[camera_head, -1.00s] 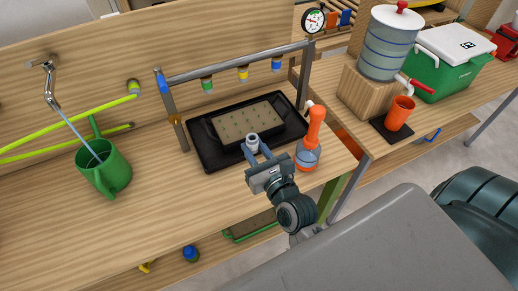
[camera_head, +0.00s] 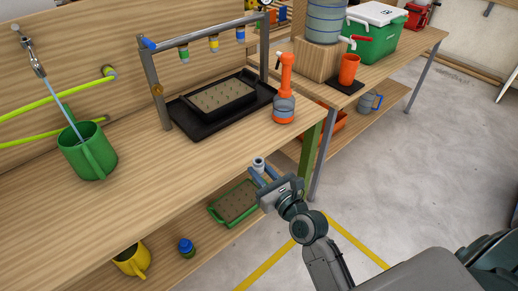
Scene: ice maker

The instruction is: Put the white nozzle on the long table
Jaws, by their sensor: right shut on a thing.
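My right gripper (camera_head: 265,178) is shut on a small pale grey-white cylinder, which I take to be the white nozzle (camera_head: 258,162). Its round open end faces up. The gripper is in front of the near wooden table (camera_head: 165,172), close to its front edge in the picture; its exact height is hard to tell. A second wooden table (camera_head: 390,72) stands beyond it at the right. The frames do not clearly show which one is the long table. The gripper's fingers partly hide the nozzle. My left gripper is not in view.
The near table carries a green watering can (camera_head: 88,152), a black tray (camera_head: 195,127) under a metal frame, and an orange-topped spray bottle (camera_head: 285,88). The far table carries a drink dispenser (camera_head: 325,20), an orange cup (camera_head: 348,69) and a green cooler (camera_head: 377,38). The near table's middle is clear.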

